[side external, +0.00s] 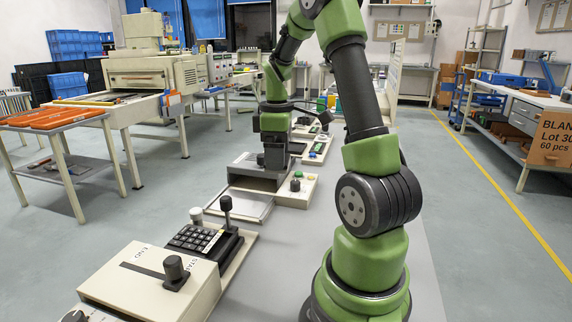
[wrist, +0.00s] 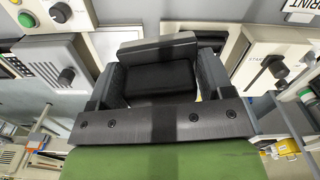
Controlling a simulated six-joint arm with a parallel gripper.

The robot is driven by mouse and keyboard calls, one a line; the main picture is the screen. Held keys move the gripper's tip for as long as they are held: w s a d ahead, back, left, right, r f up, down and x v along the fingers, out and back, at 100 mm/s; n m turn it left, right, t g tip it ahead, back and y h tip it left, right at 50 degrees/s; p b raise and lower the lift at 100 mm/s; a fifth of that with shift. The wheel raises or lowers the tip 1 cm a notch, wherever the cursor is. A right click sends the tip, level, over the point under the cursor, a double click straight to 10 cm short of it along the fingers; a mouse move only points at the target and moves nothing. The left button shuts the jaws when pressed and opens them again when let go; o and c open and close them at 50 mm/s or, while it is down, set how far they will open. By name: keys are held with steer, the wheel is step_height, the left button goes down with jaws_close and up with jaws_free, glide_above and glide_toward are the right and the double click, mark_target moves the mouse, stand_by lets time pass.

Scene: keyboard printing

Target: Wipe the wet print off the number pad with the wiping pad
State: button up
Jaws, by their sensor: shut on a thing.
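The number pad (side external: 193,239) is a dark keypad with rows of keys on a pale base, at the lower left of the side view. A pale strip lies along its right side; I cannot tell whether wet print is on its keys. My gripper (side external: 274,163) is well behind the number pad, at a grey box-shaped unit. In the wrist view my gripper (wrist: 160,84) is shut on a dark block, which I take to be the wiping pad (wrist: 158,86). A grey bar crosses its far side. The pad's wiping face is hidden. The number pad is not recognisable in the wrist view.
A cream box with a black knob (side external: 145,281) stands in front of the number pad. A black-knobbed lever (side external: 226,209) and a white knob (side external: 196,215) rise beside it. The grey unit (side external: 245,171) and a flat tray (side external: 240,204) lie farther back. Grey bench is bare at right.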

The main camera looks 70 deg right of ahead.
steer(key=w+a+n, duration=0.3)
steer(key=w+n, duration=0.4)
steer(key=n, duration=0.1)
steer(key=w+a+n, duration=0.4)
steer(key=w+n, duration=0.4)
steer(key=shift+d+f, duration=0.2)
steer(key=shift+f, duration=4.9)
